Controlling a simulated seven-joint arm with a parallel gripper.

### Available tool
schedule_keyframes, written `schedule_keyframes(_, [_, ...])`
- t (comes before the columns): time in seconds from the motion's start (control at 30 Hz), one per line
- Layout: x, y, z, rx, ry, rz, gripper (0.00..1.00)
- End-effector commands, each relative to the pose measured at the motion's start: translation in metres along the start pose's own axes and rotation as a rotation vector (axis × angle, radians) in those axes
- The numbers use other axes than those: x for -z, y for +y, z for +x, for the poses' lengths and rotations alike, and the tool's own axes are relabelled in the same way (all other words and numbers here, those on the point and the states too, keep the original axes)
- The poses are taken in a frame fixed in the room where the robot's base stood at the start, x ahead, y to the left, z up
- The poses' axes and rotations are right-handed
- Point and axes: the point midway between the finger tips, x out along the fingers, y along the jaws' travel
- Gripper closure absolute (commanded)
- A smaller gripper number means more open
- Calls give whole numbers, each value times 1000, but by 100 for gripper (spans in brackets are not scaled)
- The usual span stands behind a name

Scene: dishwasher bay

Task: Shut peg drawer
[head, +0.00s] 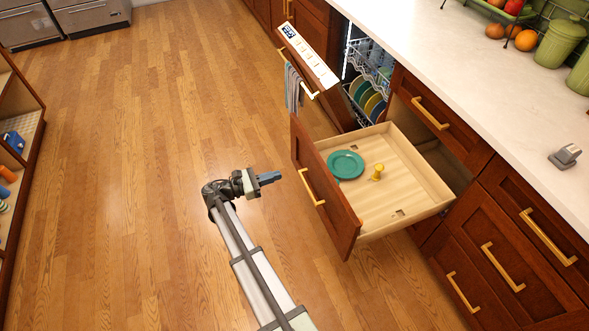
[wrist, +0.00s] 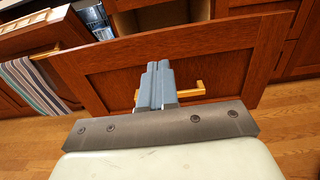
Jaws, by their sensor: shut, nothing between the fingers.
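The peg drawer (head: 372,207) is pulled far out from the cabinet in the head view. Its pale wooden inside holds a green plate (head: 346,164) and a small yellow peg-like piece (head: 377,172). Its dark wood front with a brass handle (head: 311,187) faces left. My gripper (head: 269,177) is shut and empty, to the left of the drawer front and apart from it. In the wrist view my gripper's fingers (wrist: 158,80) point at the drawer front (wrist: 215,62) and hide part of the brass handle (wrist: 190,92).
The dishwasher (head: 309,55) beyond the drawer is partly open, with plates in its rack (head: 368,98) and a striped towel (head: 293,88) on its handle. A closed drawer (head: 432,110) is above. Open wood floor (head: 150,150) lies to the left.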

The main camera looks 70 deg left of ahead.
Motion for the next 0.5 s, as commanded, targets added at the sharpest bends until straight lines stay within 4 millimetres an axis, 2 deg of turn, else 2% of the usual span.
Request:
schedule_keyframes(0.17, [0, -1, 23, 2, 0, 0, 100])
schedule_keyframes(0.5, [0, -1, 82, 3, 1, 2, 100])
